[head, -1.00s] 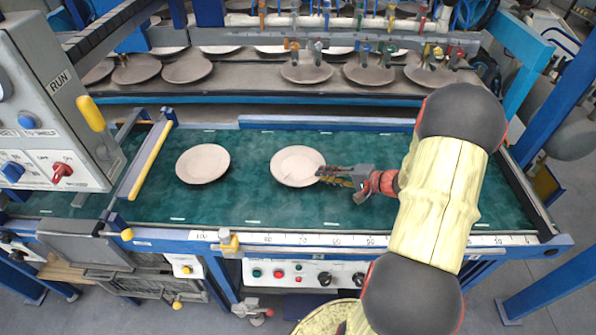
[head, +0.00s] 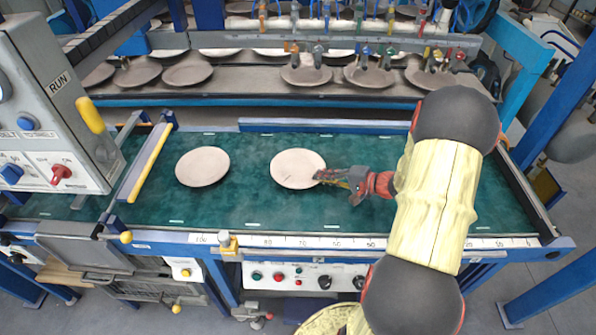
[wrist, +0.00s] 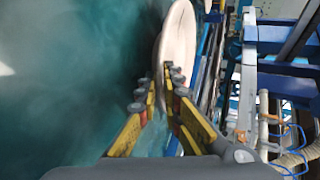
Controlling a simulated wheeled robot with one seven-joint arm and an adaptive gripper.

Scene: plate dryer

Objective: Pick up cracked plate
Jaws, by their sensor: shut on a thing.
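A pale round plate (head: 297,165) with a thin dark crack line near its lower middle is on the green belt (head: 240,210) in the head view. My gripper (head: 322,175) is at its right edge, its fingers along the rim. In the wrist view the plate (wrist: 178,45) is seen nearly edge-on, its rim between the two yellow fingers (wrist: 164,85). My gripper is shut on this rim. Whether the plate touches the belt or is raised is hard to tell. A second plate (head: 202,166), with no crack that I can see, lies to the left on the belt.
A control box (head: 45,110) with a red switch stands at the left. A yellow-edged bar (head: 150,162) crosses the belt's left end. A blue rail (head: 330,124) runs behind the belt, and a ruler rail (head: 330,241) runs in front. More plates (head: 306,75) lie on the rear conveyor.

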